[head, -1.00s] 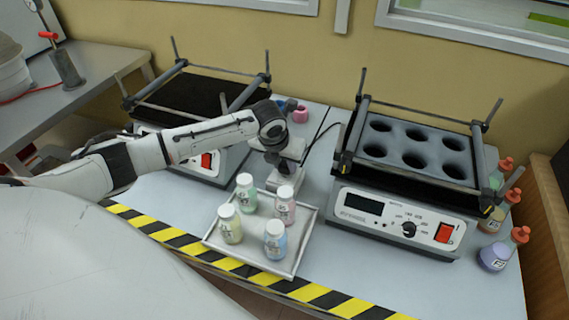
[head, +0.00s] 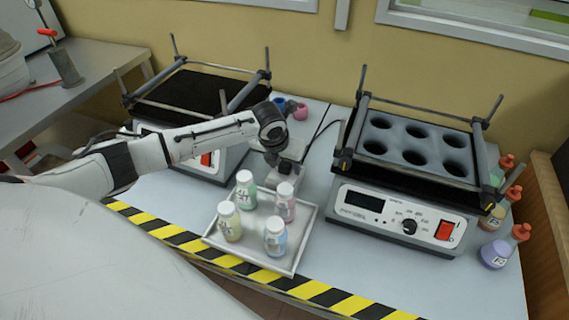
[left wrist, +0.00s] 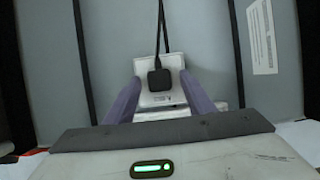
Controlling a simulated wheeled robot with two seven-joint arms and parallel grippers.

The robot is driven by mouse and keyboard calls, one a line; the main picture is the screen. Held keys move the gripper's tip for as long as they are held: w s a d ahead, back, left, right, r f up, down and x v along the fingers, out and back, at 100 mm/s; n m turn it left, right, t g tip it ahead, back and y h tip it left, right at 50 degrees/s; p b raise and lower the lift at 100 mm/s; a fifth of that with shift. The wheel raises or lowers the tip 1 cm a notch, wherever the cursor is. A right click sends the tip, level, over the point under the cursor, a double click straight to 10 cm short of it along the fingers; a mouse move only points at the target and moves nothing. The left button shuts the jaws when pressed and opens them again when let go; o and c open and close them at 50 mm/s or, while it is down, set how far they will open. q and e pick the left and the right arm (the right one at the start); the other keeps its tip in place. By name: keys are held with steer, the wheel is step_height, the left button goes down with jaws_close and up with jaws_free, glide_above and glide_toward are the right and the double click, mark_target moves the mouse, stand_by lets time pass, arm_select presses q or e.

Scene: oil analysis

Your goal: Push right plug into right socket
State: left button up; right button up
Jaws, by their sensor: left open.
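My left gripper (head: 284,160) is low over the table between the two heater units and points down at a small white socket block (head: 287,181). In the left wrist view, the two purple-grey fingers of the open gripper (left wrist: 160,88) stand apart on either side of the white socket block (left wrist: 148,99). A black square plug (left wrist: 158,78) with a black cable lies against the block's face between the fingers. I cannot tell how deep it sits. A second cable runs behind it; its end is hidden. My right gripper is not in view.
A white tray (head: 215,240) with several capped bottles stands just in front of the gripper. The right heater (head: 385,215) and left heater (head: 215,165) flank it. Small flasks (head: 495,253) stand at the right edge. Striped tape (head: 165,235) marks the table's front edge.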

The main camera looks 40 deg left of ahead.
arm_select(q)
steer(key=a+v, duration=0.1)
steer(key=v, duration=0.9)
steer(key=shift+d+r, duration=0.15)
steer(key=shift+d, duration=0.35)
steer(key=shift+s, duration=0.1)
